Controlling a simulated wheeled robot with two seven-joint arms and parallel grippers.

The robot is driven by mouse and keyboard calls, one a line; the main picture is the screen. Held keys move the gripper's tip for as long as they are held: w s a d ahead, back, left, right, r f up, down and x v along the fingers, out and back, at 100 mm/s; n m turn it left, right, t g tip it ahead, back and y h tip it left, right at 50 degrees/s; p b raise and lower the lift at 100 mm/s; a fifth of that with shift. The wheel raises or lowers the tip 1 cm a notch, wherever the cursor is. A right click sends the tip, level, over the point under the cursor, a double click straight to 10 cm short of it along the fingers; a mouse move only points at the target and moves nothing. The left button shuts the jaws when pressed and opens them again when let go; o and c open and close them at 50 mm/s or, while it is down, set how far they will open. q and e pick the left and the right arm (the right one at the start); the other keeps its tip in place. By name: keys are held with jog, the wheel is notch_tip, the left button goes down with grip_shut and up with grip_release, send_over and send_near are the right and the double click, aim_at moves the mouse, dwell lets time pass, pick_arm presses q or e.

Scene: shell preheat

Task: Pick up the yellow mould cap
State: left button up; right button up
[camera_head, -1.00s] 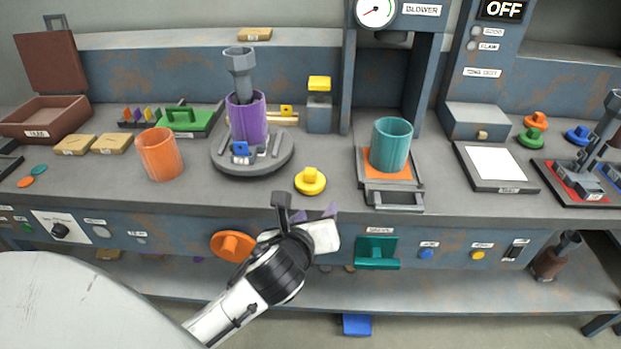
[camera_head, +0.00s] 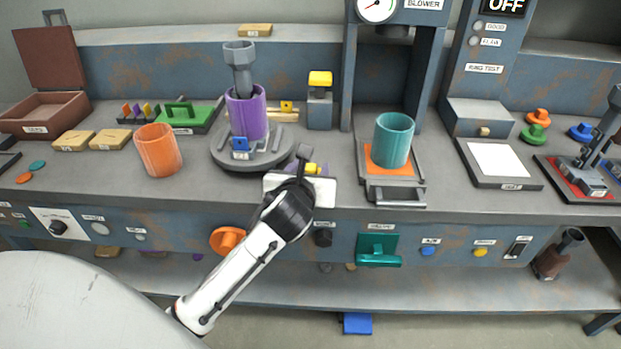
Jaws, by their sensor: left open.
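The gripper is open. Its fingers are largely hidden, so I cannot tell whether they stand around the cap or above it. My right gripper does not show.
The turntable (camera_head: 224,157) with a purple cylinder (camera_head: 246,115) stands just left. A teal cup (camera_head: 393,140) sits on an orange pad to the right. An orange cup (camera_head: 158,150) stands further left. Other caps, orange (camera_head: 537,117) and blue (camera_head: 581,131), lie far right.

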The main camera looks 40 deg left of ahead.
pick_arm(q)
jog(key=shift+w+a+f, duration=0.25)
jog(key=shift+w, duration=0.35)
grip_shut()
